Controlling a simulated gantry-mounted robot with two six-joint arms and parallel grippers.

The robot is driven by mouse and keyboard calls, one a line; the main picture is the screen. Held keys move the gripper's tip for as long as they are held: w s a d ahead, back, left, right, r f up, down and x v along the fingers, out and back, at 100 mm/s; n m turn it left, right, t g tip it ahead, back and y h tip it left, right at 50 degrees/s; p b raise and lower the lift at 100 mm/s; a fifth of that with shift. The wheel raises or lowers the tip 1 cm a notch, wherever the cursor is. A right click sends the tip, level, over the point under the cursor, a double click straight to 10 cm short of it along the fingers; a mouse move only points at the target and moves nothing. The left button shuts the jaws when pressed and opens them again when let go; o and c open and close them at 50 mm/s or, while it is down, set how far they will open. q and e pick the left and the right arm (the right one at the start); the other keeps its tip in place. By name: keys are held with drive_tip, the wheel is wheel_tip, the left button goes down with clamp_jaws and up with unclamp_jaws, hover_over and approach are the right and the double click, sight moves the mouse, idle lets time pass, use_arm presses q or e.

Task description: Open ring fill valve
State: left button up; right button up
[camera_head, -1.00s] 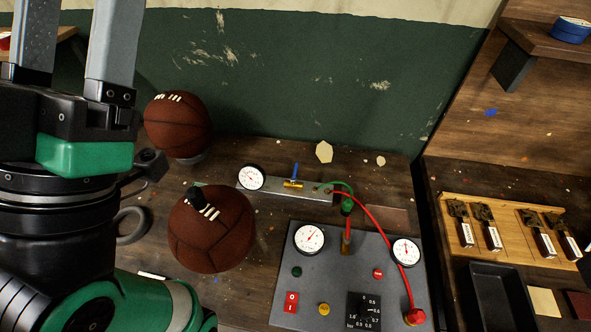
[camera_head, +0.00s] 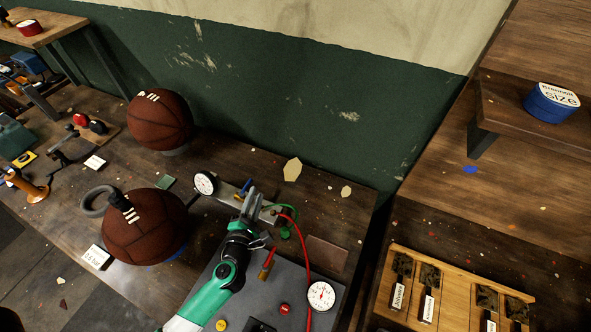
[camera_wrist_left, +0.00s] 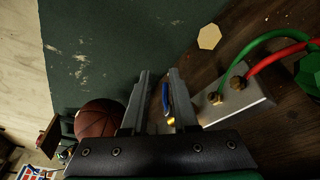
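The ring fill valve is a small brass body (camera_wrist_left: 171,121) with a blue lever (camera_head: 244,187) on a grey metal bar (camera_head: 226,191). The lever also shows in the left wrist view (camera_wrist_left: 166,98), standing upright between my finger outlines. My left gripper (camera_head: 251,203) is over the bar, close to the valve. Its two fingers are apart (camera_wrist_left: 159,75), with a gap around the lever; I cannot tell whether either touches it. The gripper hides most of the valve in the head view. My right gripper is not in view.
A white gauge (camera_head: 205,183) stands at the bar's left end. Green and red hoses (camera_head: 304,248) leave its right end toward the grey panel (camera_head: 262,290). Two brown leather balls (camera_head: 146,228) (camera_head: 160,121) lie to the left. A wooden tag rack (camera_head: 456,290) is at right.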

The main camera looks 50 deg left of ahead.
use_arm(q)
drive_tip(key=g, duration=0.2)
approach(248, 183)
drive_tip(key=s+d, duration=0.1)
drive_tip(key=shift+t, duration=0.3)
drive_tip(key=x, duration=0.4)
drive_tip(key=b+x, duration=0.1)
drive_tip(key=x, duration=0.2)
drive_tip(key=b+x, duration=0.1)
drive_tip(key=x, duration=0.3)
drive_tip(key=shift+a+f, duration=0.3)
drive_tip(key=shift+f, duration=0.15)
clamp_jaws()
